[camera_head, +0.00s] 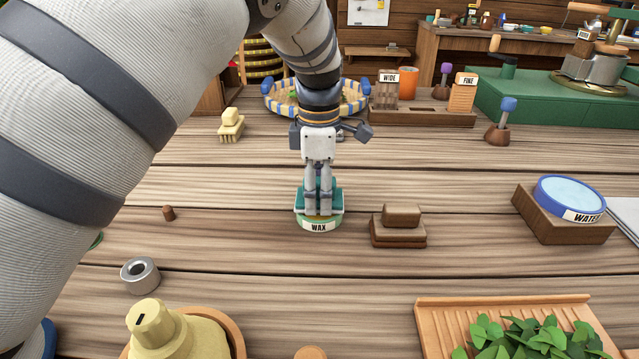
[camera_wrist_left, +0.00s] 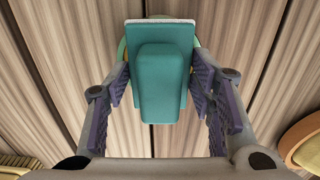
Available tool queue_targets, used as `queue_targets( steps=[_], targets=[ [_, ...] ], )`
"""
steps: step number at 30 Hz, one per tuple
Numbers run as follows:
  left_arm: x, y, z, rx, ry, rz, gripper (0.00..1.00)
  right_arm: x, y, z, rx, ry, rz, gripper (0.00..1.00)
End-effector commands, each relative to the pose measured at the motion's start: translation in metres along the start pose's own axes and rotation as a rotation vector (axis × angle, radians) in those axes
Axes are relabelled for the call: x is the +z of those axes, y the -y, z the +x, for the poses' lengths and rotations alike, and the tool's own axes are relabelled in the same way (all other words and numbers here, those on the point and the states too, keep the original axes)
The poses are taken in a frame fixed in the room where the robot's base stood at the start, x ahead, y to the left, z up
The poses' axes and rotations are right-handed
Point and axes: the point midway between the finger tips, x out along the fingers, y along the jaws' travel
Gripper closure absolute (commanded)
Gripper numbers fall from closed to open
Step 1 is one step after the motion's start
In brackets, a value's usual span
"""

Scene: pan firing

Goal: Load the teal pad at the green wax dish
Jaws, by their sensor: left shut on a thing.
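The green wax dish (camera_head: 301,222) with a "WAX" label stands on the wooden table near the middle of the head view. The teal pad (camera_head: 335,201) is at the dish, low over it or on it; I cannot tell whether they touch. My left gripper (camera_head: 319,208) points down and is shut on the pad's raised grip, hiding the middle of the pad. In the left wrist view the teal pad (camera_wrist_left: 162,80) sits between the two fingers, with a sliver of the green dish (camera_wrist_left: 122,52) behind it. My right gripper is not in view.
A brown block pad (camera_head: 398,228) lies just right of the dish. A leaf tray (camera_head: 440,322) is at the front right.

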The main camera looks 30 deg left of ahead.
Motion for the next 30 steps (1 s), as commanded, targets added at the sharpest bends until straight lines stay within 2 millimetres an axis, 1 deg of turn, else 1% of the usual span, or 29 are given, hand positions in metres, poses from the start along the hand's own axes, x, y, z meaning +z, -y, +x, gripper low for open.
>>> queue_targets(
  steps=[16,30],
  targets=[
    [0.0,-0.0002,-0.001,0.002,0.0,0.0,0.73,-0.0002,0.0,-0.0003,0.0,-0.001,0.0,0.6],
    [0.0001,-0.0002,0.0046,0.001,0.001,0.0,0.73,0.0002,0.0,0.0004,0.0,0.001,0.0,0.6]
  ],
)
